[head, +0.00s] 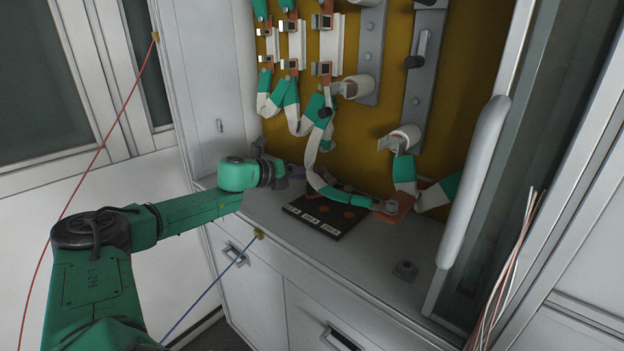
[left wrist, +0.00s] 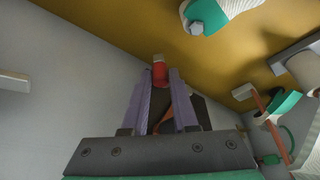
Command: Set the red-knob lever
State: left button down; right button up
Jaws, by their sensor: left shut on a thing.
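My left gripper (head: 292,172) reaches in from the left, low over the cabinet's counter at the left side of the yellow back panel. In the left wrist view its two purple-grey fingers (left wrist: 160,84) are shut on the red knob (left wrist: 159,66), which shows between and just beyond the fingertips. An orange-brown part and a dark part lie behind the fingers in that view; I cannot tell whether they belong to the lever. The lever's shaft is not clear. In the head view the red knob is hidden by the gripper. My right gripper is not in view.
A black labelled plate (head: 328,217) lies on the counter right of my left gripper. Green-and-white straps (head: 338,192) hang close by. A glass door (head: 540,110) stands open at right.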

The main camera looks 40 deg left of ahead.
pick_arm(q)
jog(key=shift+a+f+n+t+h+b, duration=0.3)
jog(key=shift+f+n+h+b, duration=0.2)
jog(key=shift+n, duration=0.3)
jog(key=c, duration=0.7)
grip_release()
jog(key=shift+w, duration=0.1)
